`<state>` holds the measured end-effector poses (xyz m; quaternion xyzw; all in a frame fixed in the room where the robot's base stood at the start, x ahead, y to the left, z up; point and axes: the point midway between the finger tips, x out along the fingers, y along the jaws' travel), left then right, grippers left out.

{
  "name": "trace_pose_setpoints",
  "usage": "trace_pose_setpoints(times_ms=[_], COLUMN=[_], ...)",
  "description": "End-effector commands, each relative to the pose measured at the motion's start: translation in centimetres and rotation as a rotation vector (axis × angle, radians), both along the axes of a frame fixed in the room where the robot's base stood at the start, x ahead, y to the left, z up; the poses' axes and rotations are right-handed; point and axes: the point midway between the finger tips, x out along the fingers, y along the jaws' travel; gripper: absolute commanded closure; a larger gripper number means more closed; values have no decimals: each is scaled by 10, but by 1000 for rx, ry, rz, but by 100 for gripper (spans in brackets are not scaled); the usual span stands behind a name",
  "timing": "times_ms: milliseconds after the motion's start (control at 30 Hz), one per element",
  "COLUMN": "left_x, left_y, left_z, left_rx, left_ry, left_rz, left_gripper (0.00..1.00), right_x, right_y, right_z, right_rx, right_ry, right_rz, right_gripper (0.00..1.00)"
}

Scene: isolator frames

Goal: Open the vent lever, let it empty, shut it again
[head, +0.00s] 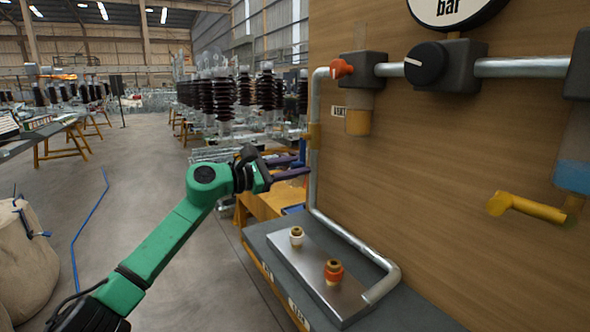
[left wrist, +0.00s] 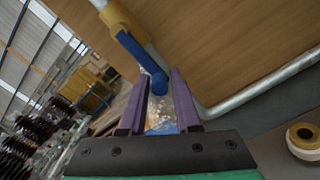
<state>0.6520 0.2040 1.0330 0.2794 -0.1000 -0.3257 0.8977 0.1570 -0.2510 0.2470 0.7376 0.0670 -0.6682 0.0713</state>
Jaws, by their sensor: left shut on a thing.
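A blue lever (left wrist: 138,50) is fixed to an ochre valve body (left wrist: 118,20) on the grey pipe. Its round blue knob lies between the purple fingers of my left gripper (left wrist: 158,85), which is shut on it. In the head view my left gripper (head: 293,165) reaches in from the left beside the vertical pipe (head: 313,190), just below the valve body (head: 313,136). In that view the fingers hide much of the lever. My right gripper is out of view.
On the wooden panel (head: 430,150) are a red knob (head: 341,68), a black knob (head: 426,63), a cup with amber contents (head: 358,121), a vessel with blue liquid (head: 573,174) and a yellow lever (head: 530,207). A metal plate (head: 310,272) with two fittings lies below.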

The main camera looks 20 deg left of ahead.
Motion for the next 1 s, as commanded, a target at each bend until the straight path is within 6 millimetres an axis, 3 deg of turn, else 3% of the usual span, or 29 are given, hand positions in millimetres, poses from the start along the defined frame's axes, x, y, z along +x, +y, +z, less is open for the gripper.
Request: trace_pose_setpoints(times_ms=[267,300,333,733,1000], left_x=[0,0,0,-5,-49], left_y=[1,1,1,6,42], left_z=[7,7,7,1,-4], left_rx=[-4,-4,-4,-3,3], left_ry=[-14,-14,-13,-4,-4], left_rz=[5,5,5,5,7], left_gripper=[100,53,48,48,48], right_x=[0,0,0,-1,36], right_y=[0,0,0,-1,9], right_z=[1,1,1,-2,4], right_rx=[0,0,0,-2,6], right_ry=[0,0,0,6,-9], right_rz=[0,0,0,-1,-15], right_gripper=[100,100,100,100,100])
